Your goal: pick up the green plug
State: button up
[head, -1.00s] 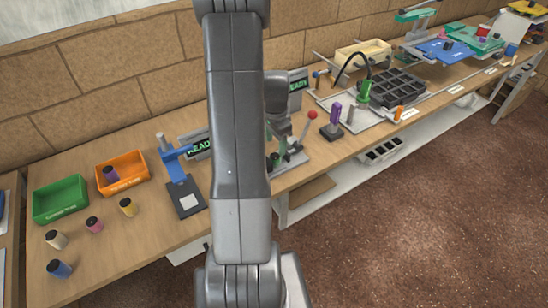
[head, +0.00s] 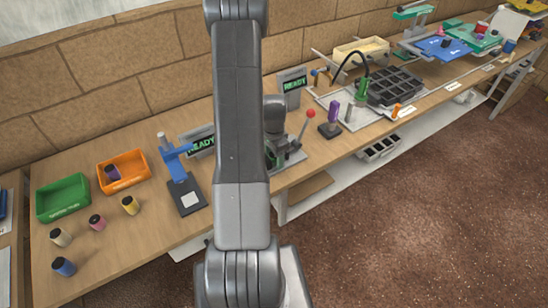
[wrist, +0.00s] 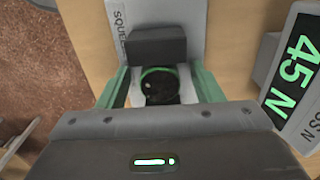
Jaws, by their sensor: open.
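The green plug (wrist: 160,84) shows from above in the wrist view as a dark round top with a green rim. It stands in front of a dark block on a grey plate lettered "SQUEE". My gripper (wrist: 161,76) is open, with one green finger on each side of the plug. A gap shows between the plug and each finger at the tips; contact lower down is hidden. The gripper body covers the near side. In the head view my arm hides most of the gripper and the plug.
A display reading "45 N" (wrist: 294,72) stands close on the right in the wrist view. In the head view, a lever with a red knob (head: 311,114) and a purple plug (head: 334,112) stand right of my arm. A blue stand (head: 181,178) is left.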

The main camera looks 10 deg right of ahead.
jog(key=shift+c, duration=0.4)
jog(key=c, duration=1)
jog(key=shift+c, duration=0.2)
